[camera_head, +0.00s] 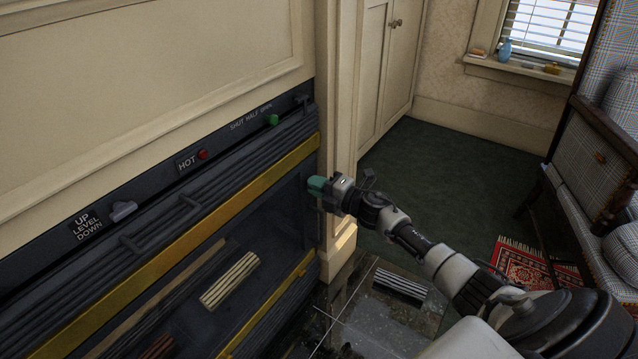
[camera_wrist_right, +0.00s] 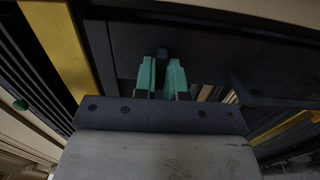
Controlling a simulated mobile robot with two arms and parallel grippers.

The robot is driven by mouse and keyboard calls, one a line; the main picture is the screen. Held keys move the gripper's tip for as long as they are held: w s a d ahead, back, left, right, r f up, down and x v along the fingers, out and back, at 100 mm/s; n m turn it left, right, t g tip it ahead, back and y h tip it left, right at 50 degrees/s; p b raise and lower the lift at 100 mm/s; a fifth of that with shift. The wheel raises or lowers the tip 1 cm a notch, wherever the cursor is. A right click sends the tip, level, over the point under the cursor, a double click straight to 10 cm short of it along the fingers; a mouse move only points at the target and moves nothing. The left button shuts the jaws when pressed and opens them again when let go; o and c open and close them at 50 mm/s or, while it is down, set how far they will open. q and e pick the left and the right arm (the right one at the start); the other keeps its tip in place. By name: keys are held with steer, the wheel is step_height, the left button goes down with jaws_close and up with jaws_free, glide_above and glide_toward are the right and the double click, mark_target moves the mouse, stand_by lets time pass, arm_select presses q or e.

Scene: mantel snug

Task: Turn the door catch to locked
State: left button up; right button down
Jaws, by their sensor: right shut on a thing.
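My right gripper (camera_head: 317,186) reaches in from the right to the right-hand end of the dark fireplace front. Its green fingers also show in the right wrist view (camera_wrist_right: 161,78). They are shut on a small dark piece, which looks like the door catch (camera_wrist_right: 162,54). Its tip stands up between the fingers, and the fingers hide the rest. In the head view the gripper covers the catch. I cannot read any locked marking or tell the catch's setting. My left gripper is not in view.
The dark front (camera_head: 265,215) carries a yellow bar, a green knob (camera_head: 272,120) by "SHUT HALF OPEN", a red button (camera_head: 202,154) by "HOT" and a grey lever (camera_head: 123,211) by "UP LEVEL DOWN". A cream pillar (camera_head: 338,120) stands close behind the gripper.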

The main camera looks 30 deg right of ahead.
steer(key=c, duration=1.3)
jaws_free()
steer(key=shift+r, duration=0.4)
steer(key=shift+o, duration=0.5)
steer(key=shift+f, duration=0.15)
steer(key=shift+s, duration=0.1)
steer(key=p+v, duration=0.3)
steer(key=v, duration=0.7)
steer(key=shift+s+d, duration=0.15)
steer(key=shift+s, duration=0.2)
